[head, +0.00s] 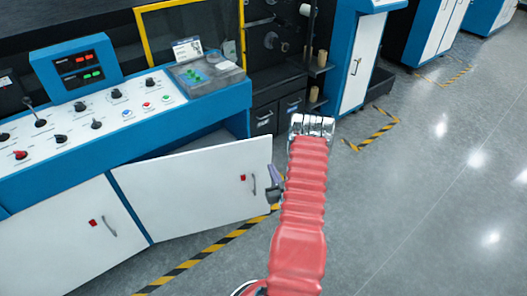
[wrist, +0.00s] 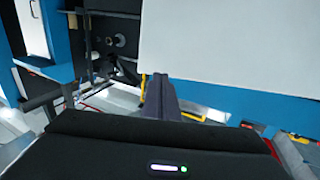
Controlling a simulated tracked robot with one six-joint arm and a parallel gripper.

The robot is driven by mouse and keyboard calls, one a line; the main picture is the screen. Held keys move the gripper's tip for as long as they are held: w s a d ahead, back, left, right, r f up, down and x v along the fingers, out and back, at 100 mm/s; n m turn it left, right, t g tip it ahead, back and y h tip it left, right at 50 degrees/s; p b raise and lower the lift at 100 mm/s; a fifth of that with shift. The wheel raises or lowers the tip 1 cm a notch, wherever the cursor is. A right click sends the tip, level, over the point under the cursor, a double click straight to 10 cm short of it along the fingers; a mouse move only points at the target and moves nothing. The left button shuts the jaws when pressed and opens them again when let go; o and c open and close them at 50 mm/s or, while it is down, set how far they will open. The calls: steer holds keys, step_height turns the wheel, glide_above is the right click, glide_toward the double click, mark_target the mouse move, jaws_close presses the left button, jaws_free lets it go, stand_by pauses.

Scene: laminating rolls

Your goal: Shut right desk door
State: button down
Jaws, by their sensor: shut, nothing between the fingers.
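The right desk door (head: 190,190) is a white panel with a red tag and a grey handle (head: 253,186). It stands ajar, its right edge swung out from the blue desk, with a dark gap above it. My gripper (head: 274,178) is shut and empty at the door's free right edge, partly hidden by my red arm. In the wrist view, my gripper's closed fingers (wrist: 163,95) are by the lower left corner of the white door panel (wrist: 225,50). I cannot tell whether they touch it.
The left desk door (head: 70,240) looks closed. The blue control desk (head: 110,115) carries knobs, buttons and a red-green display (head: 80,65). A blue cabinet with a white door (head: 362,60) stands behind. Yellow-black tape (head: 205,255) marks the floor. The grey floor (head: 440,200) on the right is clear.

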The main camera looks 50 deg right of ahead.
mark_target(261, 146)
steer(key=x, duration=1.2)
steer(key=shift+w, duration=0.25)
